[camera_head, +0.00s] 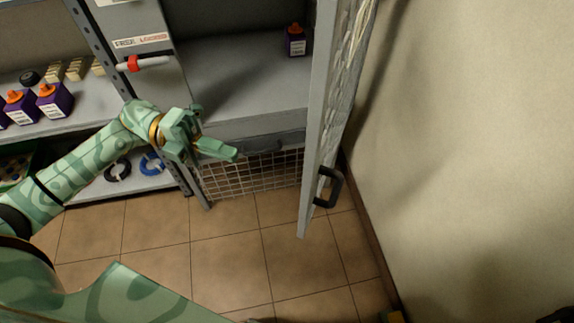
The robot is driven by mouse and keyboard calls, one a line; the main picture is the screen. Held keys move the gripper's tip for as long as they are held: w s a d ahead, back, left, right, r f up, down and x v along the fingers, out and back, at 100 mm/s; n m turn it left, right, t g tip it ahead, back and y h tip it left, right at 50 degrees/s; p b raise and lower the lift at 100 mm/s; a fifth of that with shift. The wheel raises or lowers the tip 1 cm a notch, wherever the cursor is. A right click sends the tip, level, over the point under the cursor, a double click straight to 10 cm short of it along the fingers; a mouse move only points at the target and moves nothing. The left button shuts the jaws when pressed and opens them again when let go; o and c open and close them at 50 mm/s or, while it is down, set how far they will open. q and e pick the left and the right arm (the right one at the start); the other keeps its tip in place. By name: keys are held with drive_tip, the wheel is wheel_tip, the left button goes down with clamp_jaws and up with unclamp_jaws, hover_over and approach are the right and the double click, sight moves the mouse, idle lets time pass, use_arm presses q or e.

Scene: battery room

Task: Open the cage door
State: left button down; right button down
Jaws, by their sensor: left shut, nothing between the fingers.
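The cage door (318,120) stands swung open at the right, seen nearly edge-on, close to the right wall. Its dark handle (329,187) is on the lower part of the door frame. My left gripper (232,154) is shut and empty in front of the cage opening, to the left of the door and apart from it. My left arm comes in from the left. My right gripper is not in view.
Inside the cage, a purple bottle (296,42) stands on a grey shelf (235,75). At left, a shelf unit (95,105) holds purple bottles with orange caps (55,99) and cable coils (152,163). The tiled floor (230,255) ahead is mostly clear.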

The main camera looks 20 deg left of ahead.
use_arm(q)
drive_tip(key=d+b, duration=0.1)
drive_tip(key=d, duration=1.1)
drive_tip(key=shift+d, duration=0.15)
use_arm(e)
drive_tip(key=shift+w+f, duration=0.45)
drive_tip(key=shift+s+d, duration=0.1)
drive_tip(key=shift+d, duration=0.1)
